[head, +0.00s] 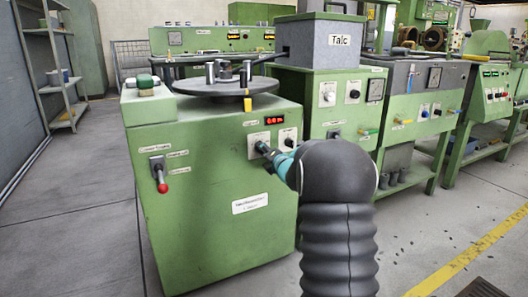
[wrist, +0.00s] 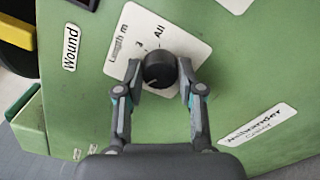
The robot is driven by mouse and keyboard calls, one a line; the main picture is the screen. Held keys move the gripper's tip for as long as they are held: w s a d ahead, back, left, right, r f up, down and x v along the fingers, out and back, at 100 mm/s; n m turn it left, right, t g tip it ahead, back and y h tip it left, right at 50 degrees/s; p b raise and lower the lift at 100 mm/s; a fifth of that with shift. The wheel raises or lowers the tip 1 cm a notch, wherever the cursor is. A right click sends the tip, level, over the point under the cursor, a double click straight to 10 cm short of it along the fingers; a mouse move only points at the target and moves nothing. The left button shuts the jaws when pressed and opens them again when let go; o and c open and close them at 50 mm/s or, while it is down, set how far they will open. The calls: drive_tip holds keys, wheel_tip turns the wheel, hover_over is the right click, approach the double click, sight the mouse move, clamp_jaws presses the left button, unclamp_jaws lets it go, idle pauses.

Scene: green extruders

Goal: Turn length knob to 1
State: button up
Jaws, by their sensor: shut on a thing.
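The length knob (wrist: 159,70) is round and black on a white plate marked "Length m" and "All" in the wrist view. A "3" mark also shows on the plate, and a pale pointer line lies on the knob's lower left side. My gripper (wrist: 160,88) has one finger on each side of the knob and is shut on it. In the head view my gripper (head: 266,150) reaches the white plate (head: 259,145) on the front of the green machine.
A second black knob (head: 289,142) sits just right of the plate, under a red display (head: 275,120). A red-tipped lever (head: 161,178) sticks out at the machine's left. The "Talc" machine (head: 338,41) stands to the right. The floor at left is clear.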

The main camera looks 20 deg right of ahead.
drive_tip(key=o, duration=1.1)
drive_tip(key=shift+o, duration=0.2)
drive_tip(key=s, duration=1.2)
drive_tip(key=shift+d, duration=0.15)
